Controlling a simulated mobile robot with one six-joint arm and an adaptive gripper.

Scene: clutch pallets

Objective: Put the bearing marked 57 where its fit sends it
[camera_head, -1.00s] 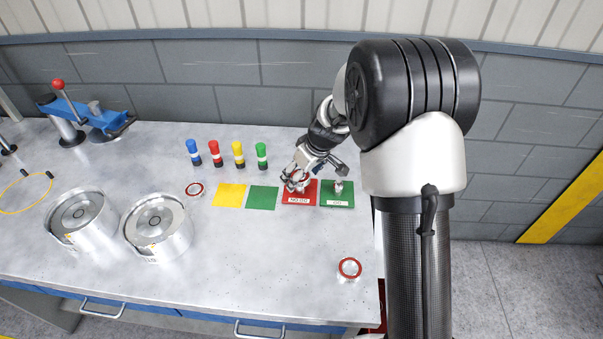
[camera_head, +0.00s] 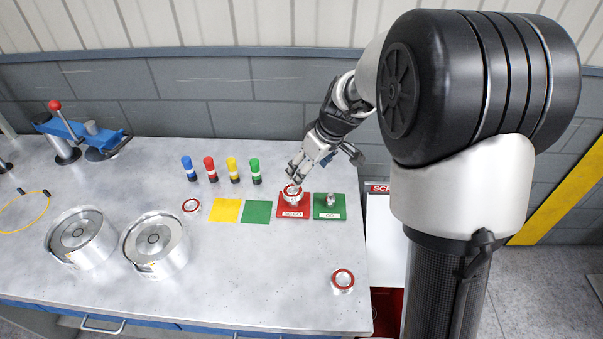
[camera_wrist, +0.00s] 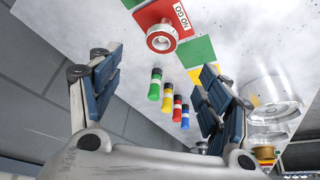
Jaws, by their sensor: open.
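A silver bearing with a red ring (camera_head: 292,192) sits on the red NO GO plate (camera_head: 284,212); it also shows on that plate in the wrist view (camera_wrist: 161,38). Beside it is the green GO plate (camera_head: 318,212) with a small metal plug (camera_head: 331,199). Another red-ringed bearing (camera_head: 343,279) lies near the front right of the bench, and another (camera_head: 190,205) left of the yellow square. I cannot read a 57 on any bearing. My gripper (camera_head: 300,168) is open and empty, just above and behind the bearing on the NO GO plate.
A yellow square (camera_head: 225,210) and a green square (camera_head: 256,212) lie left of the plates. Several coloured cylinders (camera_head: 210,168) stand behind them. Two metal housings (camera_head: 155,262) stand at left, a blue press (camera_head: 75,137) behind. A red sign (camera_head: 378,188) reading "SCR" is beyond the right edge.

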